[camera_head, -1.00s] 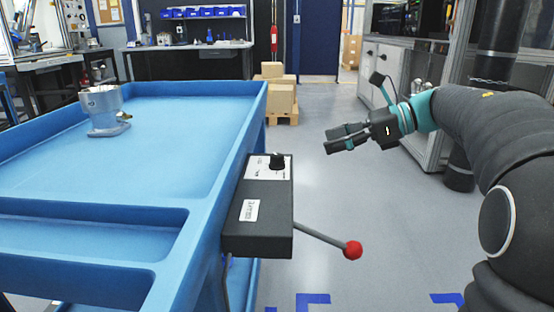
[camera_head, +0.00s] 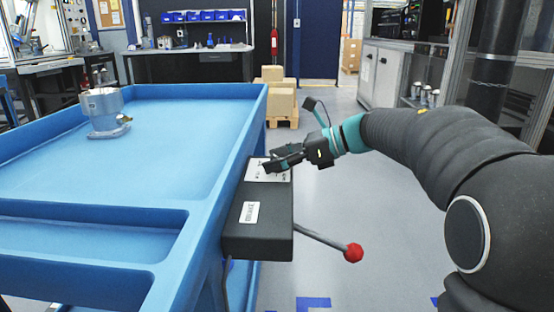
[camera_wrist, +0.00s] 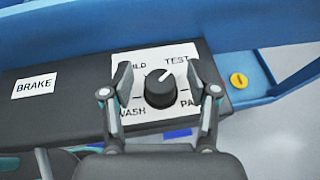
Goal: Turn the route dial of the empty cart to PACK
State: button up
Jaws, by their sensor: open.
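The black route dial (camera_wrist: 160,88) sits on a white label plate (camera_wrist: 150,112) in the wrist view. Its white pointer line aims up and right, towards TEST. WASH is at lower left; the upper left and lower right labels are partly hidden and read "ILD" and "PA". My gripper (camera_wrist: 158,80) is open, one finger on each side of the dial, with a visible gap on both sides. In the head view my gripper (camera_head: 272,165) covers the dial. The blue cart (camera_head: 190,130) carrying this dial holds a metal housing (camera_head: 104,113) on its top.
The black control box (camera_head: 258,232) has a lever with a red ball (camera_head: 353,252) jutting right. A BRAKE label (camera_wrist: 35,86) and a yellow round fitting (camera_wrist: 239,80) flank the dial. Boxes on a pallet (camera_head: 282,103) stand behind the cart. Floor to the right is clear.

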jog(key=shift+c, duration=0.2)
grip_shut()
jog(key=shift+f+m+t+b, duration=0.15)
jog(key=shift+m+t+b, duration=0.15)
jog(key=shift+b, duration=0.15)
jog(key=shift+m+t+b, duration=0.5)
jog(key=shift+t+b, duration=0.1)
jog(key=shift+b, duration=0.05)
jog(key=shift+s+a+m+t+h+b, duration=0.1)
jog(key=shift+m+t+h+b, duration=0.3)
jog(key=shift+m+t+b, duration=0.3)
jog(key=m+t+h, duration=0.1)
jog(key=m+t, duration=0.1)
jog(key=t, duration=0.1)
jog(key=shift+m+h, duration=0.4)
jog(key=shift+m+t+h, duration=0.6)
jog(key=shift+m+h, duration=0.1)
jog(key=shift+m, duration=0.1)
jog(key=shift+p, duration=0.3)
